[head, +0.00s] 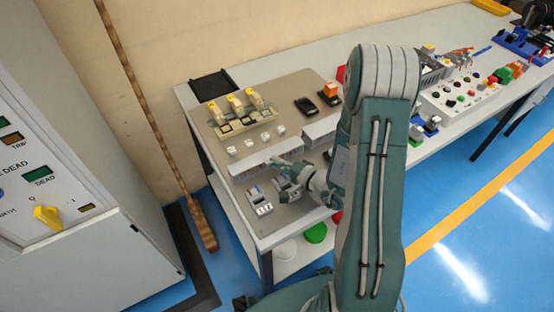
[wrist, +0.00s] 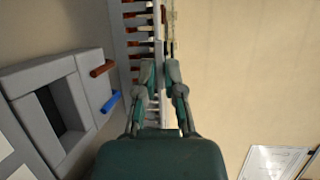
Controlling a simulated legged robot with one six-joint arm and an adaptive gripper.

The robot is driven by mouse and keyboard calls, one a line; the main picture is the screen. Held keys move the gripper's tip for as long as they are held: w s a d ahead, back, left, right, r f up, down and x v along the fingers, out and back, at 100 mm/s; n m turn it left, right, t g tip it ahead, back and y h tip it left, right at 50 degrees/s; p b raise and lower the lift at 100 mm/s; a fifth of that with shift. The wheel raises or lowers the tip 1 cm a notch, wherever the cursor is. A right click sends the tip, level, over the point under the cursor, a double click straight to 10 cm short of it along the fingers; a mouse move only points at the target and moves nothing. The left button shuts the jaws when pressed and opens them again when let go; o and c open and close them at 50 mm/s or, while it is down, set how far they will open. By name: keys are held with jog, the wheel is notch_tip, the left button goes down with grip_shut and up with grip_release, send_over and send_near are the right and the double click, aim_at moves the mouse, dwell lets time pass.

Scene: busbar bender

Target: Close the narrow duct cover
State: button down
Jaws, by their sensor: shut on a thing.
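The narrow wiring duct (head: 250,166) lies across the panel in the head view, grey with slotted sides. In the wrist view the slotted duct (wrist: 132,32) runs upward, with reddish wires showing between its teeth. My gripper (head: 281,164) is at the duct's right part in the head view. In the wrist view the two fingers of my gripper (wrist: 160,68) are close together at the duct's right edge. They are shut on a thin edge, which looks like the narrow duct cover. The fingers hide most of the held part, and I cannot tell how far the cover is seated.
A grey device (wrist: 62,105) with a red and a blue wire end stands left of the fingers in the wrist view. Breakers (head: 259,199) sit in front of the duct. A wider duct (head: 321,130) lies to the right. Yellow-topped parts (head: 236,105) stand behind.

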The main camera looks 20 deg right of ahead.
jog(key=shift+s+a+f, duration=0.1)
jog(key=shift+f, duration=0.05)
dwell(0.3)
jog(key=c, duration=0.8)
grip_release()
jog(key=shift+a, duration=0.1)
jog(key=shift+o, duration=0.2)
jog(key=v, duration=1)
jog(key=shift+s+d+f, duration=0.15)
jog(key=shift+s+d, duration=0.1)
jog(key=shift+d, duration=0.1)
jog(key=shift+s+d, duration=0.3)
jog(key=shift+s, duration=0.25)
